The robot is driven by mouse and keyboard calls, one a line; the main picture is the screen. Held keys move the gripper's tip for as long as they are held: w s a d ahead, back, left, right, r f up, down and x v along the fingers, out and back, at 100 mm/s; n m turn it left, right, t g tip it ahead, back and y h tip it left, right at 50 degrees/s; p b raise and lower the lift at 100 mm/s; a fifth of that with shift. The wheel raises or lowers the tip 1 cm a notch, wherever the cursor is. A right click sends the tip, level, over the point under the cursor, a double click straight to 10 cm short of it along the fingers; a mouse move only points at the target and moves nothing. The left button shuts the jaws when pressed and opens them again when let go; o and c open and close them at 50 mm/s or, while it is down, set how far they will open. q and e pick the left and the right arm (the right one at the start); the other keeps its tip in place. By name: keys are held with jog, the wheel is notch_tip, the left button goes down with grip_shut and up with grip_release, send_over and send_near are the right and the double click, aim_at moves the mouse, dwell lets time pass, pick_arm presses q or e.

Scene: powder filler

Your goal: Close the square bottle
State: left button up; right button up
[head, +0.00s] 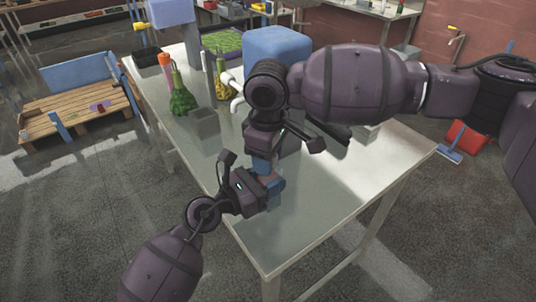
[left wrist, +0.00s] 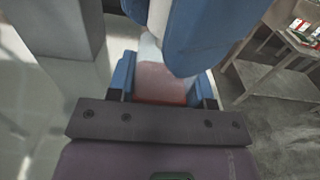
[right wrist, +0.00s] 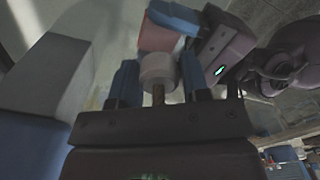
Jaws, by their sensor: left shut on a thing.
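My left gripper (head: 270,187) is shut on the square bottle, a small reddish block-shaped body (left wrist: 160,84) between its blue fingers. The bottle also shows in the right wrist view (right wrist: 155,38), above the cap. A round white cap (right wrist: 157,70) sits between the blue fingers of my right gripper (right wrist: 158,78), close against the bottle's end. My right gripper (head: 264,163) points down just above the left one in the head view. I cannot tell whether its fingers press on the cap or whether the cap is seated. The grippers hide most of the bottle in the head view.
The grippers are over the near part of a metal table (head: 330,205). A large blue block (head: 277,46) is behind my right arm. The table's front right is bare.

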jog(key=o, duration=0.3)
jog(key=shift+o, duration=0.2)
notch_tip(320, 180, up, 12)
dwell(0.5)
pick_arm(q)
jog(key=o, duration=1.3)
jog(key=shift+o, duration=0.2)
